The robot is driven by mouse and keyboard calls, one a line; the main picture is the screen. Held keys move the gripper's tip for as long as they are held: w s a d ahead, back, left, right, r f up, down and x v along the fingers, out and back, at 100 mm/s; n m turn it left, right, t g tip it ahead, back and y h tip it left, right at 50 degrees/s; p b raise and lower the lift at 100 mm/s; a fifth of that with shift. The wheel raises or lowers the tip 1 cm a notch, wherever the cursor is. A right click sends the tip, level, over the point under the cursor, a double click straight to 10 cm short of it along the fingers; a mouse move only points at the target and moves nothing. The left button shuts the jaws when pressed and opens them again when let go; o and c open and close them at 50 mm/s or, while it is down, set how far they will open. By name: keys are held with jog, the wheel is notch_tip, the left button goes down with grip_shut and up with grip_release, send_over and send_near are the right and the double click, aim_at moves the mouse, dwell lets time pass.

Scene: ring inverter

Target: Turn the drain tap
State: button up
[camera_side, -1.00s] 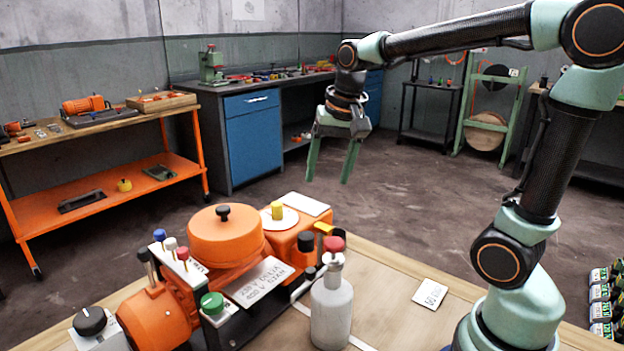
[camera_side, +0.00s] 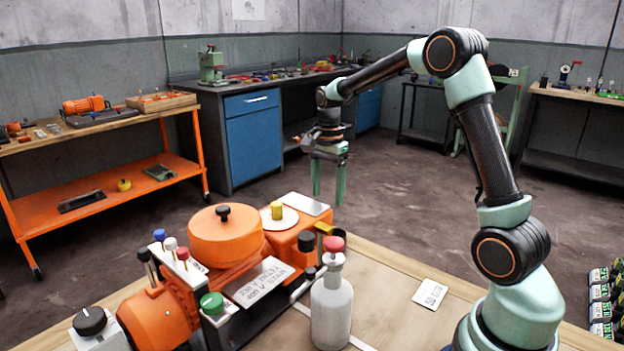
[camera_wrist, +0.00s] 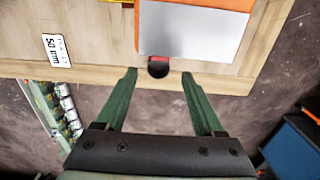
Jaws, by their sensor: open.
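The orange machine (camera_side: 160,312) stands on the wooden bench, with a round drum lid (camera_side: 222,235), a yellow knob (camera_side: 277,210) and a black knob (camera_side: 306,240). A grey bottle with a red cap (camera_side: 332,305) stands in front of its right end, beside a thin pipe. I cannot tell for certain which part is the drain tap. My gripper (camera_side: 328,198) is open and empty, pointing down above and behind the machine's right end. In the wrist view my gripper (camera_wrist: 160,73) has a dark round part (camera_wrist: 158,68) between its fingertips, below a white plate (camera_wrist: 190,32); no contact is visible.
A white label card (camera_side: 430,293) lies on the bench right of the bottle. The wooden bench top (camera_side: 400,270) is clear around it. An orange trolley (camera_side: 105,195) and a blue-drawer workbench (camera_side: 252,140) stand farther back.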

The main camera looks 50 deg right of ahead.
notch_tip(320, 180, down, 7)
jog(key=shift+f, duration=0.1)
dwell(0.3)
grip_shut()
